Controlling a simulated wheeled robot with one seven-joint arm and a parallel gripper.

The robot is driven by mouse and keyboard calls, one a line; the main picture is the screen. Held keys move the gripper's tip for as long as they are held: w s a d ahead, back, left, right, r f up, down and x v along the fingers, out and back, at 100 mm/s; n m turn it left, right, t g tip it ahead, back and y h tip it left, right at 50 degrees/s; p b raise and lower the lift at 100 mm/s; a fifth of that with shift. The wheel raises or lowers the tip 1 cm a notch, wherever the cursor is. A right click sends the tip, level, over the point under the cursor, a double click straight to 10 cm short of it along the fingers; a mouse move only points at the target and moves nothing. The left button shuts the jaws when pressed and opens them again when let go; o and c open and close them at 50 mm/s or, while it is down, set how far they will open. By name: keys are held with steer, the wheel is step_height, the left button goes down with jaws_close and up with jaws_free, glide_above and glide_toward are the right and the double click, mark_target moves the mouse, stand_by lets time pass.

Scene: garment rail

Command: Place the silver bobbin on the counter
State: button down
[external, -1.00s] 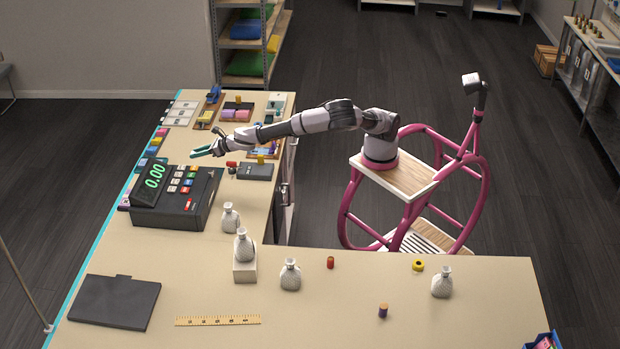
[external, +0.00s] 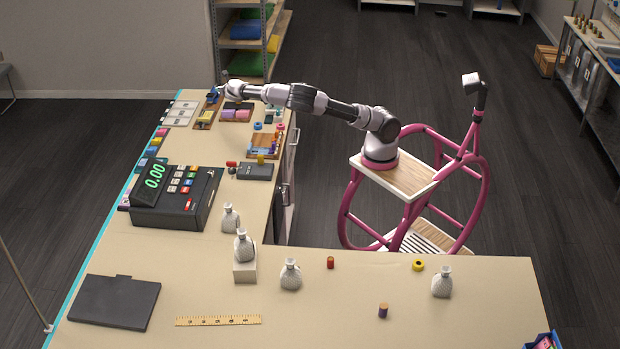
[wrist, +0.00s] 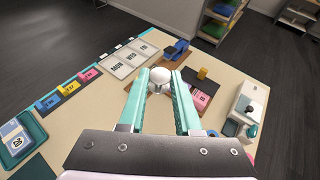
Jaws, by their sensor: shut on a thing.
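My gripper (wrist: 160,80) shows in the wrist view with two teal fingers. It is shut on a small, pale, round-topped thing (wrist: 160,75) between its fingertips, which looks like the silver bobbin; its lower part is hard to make out. In the external view my gripper (external: 224,89) is over the far end of the counter (external: 330,300), near the blue item and the yellow block. The bobbin is too small to tell there.
The cash register (external: 175,197) stands at the counter's left side. White bottles, one on a block (external: 245,271), and a red spool (external: 330,262), a yellow spool (external: 418,265) and a purple spool (external: 383,310) stand on the near counter. Free room lies between them.

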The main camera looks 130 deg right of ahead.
steer(key=m+g, duration=0.2)
glide_above(234, 133)
step_height(234, 133, down, 28)
steer(key=shift+r, duration=0.15)
stand_by(0.3)
steer(key=c, duration=0.6)
jaws_free()
steer(key=v, duration=1.2)
steer(key=shift+s+r, duration=0.2)
steer(key=shift+r, duration=0.1)
